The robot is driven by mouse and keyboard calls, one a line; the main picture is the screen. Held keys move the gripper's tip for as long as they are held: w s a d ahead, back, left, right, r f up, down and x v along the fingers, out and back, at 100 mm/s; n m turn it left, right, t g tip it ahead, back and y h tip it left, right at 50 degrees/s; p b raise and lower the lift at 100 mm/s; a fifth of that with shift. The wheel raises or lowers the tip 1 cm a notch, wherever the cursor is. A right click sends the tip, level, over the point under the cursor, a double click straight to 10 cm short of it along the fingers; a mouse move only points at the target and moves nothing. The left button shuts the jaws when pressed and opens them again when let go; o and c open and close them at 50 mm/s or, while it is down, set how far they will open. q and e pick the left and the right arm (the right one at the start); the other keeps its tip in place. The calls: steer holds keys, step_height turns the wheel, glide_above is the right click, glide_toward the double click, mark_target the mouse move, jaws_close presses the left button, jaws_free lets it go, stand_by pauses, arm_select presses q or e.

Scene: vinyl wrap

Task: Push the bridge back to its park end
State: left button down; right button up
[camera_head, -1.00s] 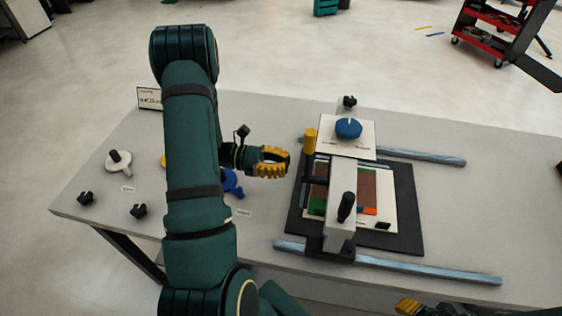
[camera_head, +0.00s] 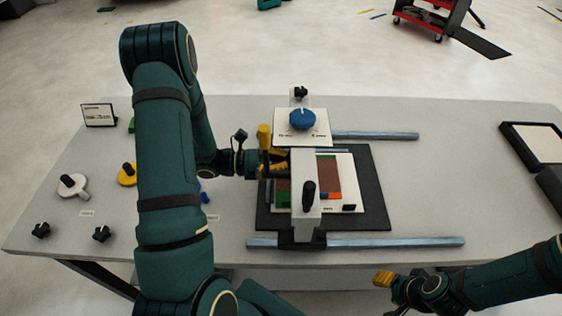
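The bridge (camera_head: 304,190) is a pale bar across two steel rails, with a black knob on top, a black front foot and a white panel with a blue dial (camera_head: 303,119) at its far end. It stands toward the left part of the rails. A yellow upright handle (camera_head: 264,138) is on its left side. My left gripper (camera_head: 273,163), with yellow fingertips, is beside the bridge's left side, just below that handle. Contact and finger opening are unclear. My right gripper (camera_head: 384,279) is in front of the table's near edge, away from the bridge; its opening is unclear.
The front rail (camera_head: 400,242) and back rail (camera_head: 380,135) extend clear to the right. A dark mat (camera_head: 375,200) with a white sheet and coloured pieces lies between them. White and yellow knobbed discs and black knobs are at left. A black-framed tray (camera_head: 520,146) is at right.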

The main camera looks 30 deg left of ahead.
arm_select(q)
steer(key=b+x, duration=0.5)
steer(key=x, duration=3)
steer(key=shift+d, duration=0.35)
arm_select(e)
steer(key=shift+g, duration=0.3)
steer(key=f, duration=0.1)
steer(key=s+f, duration=0.1)
steer(key=f, duration=0.3)
steer(key=shift+s+a, duration=0.25)
steer(key=shift+s, duration=0.15)
arm_select(q)
steer(key=shift+s+r, duration=0.1)
steer(key=shift+r, duration=0.05)
